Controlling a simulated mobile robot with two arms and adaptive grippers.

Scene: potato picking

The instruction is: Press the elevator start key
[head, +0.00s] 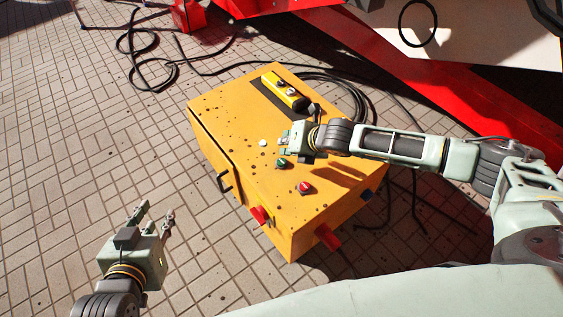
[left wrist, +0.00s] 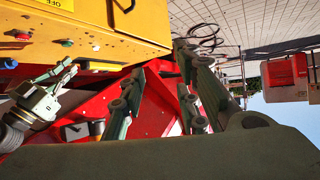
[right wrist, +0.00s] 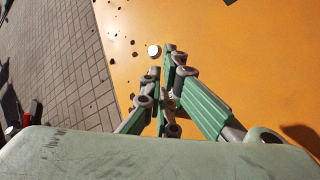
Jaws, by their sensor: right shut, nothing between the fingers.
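A yellow control box (head: 225,115) stands on the paving. Its top carries a white round button (head: 263,143), a green knob (head: 281,162) and a red knob (head: 304,188). I cannot read which one is the start key. My right gripper (head: 285,139) is shut and empty over the box top, just right of the white button and close above the green knob. In the right wrist view the white button (right wrist: 154,51) lies just left of the fingertips (right wrist: 171,49), and the green knob is hidden. My left gripper (head: 156,213) is open and empty, left of the box.
A yellow handset (head: 285,92) lies on a dark patch at the box's far end. Red plugs (head: 328,237) stick out of the near side, and a dark handle (head: 223,182) is on the left side. Black cables (head: 150,60) lie behind. Red machinery (head: 400,70) stands at the right.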

